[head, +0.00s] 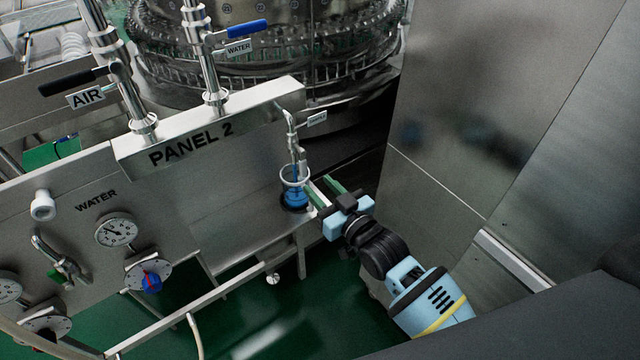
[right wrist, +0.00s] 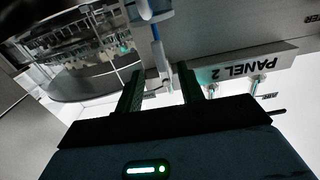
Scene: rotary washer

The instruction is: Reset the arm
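My right gripper (head: 319,184) reaches in from the lower right in the head view. Its two green fingers are apart, with nothing visible held between them. They point toward a clear cup with blue liquid (head: 295,190), just left of the fingertips. The cup stands upright under a thin metal tap (head: 292,130) at the right end of the panel. In the right wrist view the gripper's dark fingers (right wrist: 158,80) are also spread, and the tap's pipe (right wrist: 162,62) shows beyond the gap. Whether a finger touches the cup is unclear. My left gripper is in neither view.
The steel PANEL 2 stand (head: 215,135) carries valves, a pressure gauge (head: 116,231) and pipes. A round washer machine (head: 265,50) stands behind it. A tall steel wall (head: 450,110) rises close on the right. Green floor (head: 290,325) shows below the stand's rails.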

